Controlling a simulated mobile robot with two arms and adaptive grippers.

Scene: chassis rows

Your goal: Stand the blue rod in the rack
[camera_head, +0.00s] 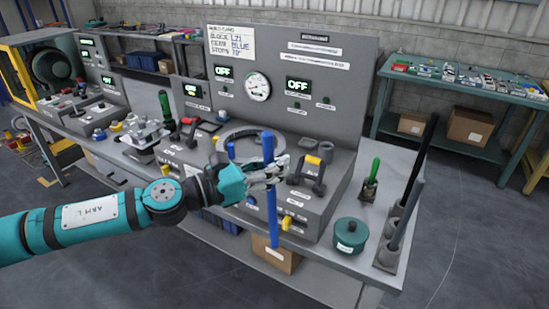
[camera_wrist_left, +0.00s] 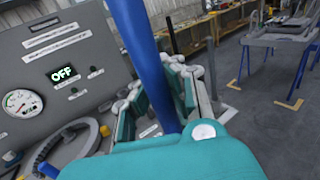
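The blue rod (camera_head: 272,212) is held nearly upright at the front edge of the grey bench, its lower end hanging in front of the bench side. My left gripper (camera_head: 272,168) is shut around it above its middle. The left wrist view also shows the rod (camera_wrist_left: 146,62) between the teal finger pads. A rack (camera_head: 388,252) with round sockets stands at the bench's right end, to the right of my gripper. Dark grey rods (camera_head: 408,210) stand in it. Whether a socket is free is unclear. My right gripper is not in view.
A green round canister (camera_head: 350,234) and a green-handled tool (camera_head: 372,178) stand between the gripper and the rack. A green table (camera_head: 470,90) stands at back right. Floor at right is clear.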

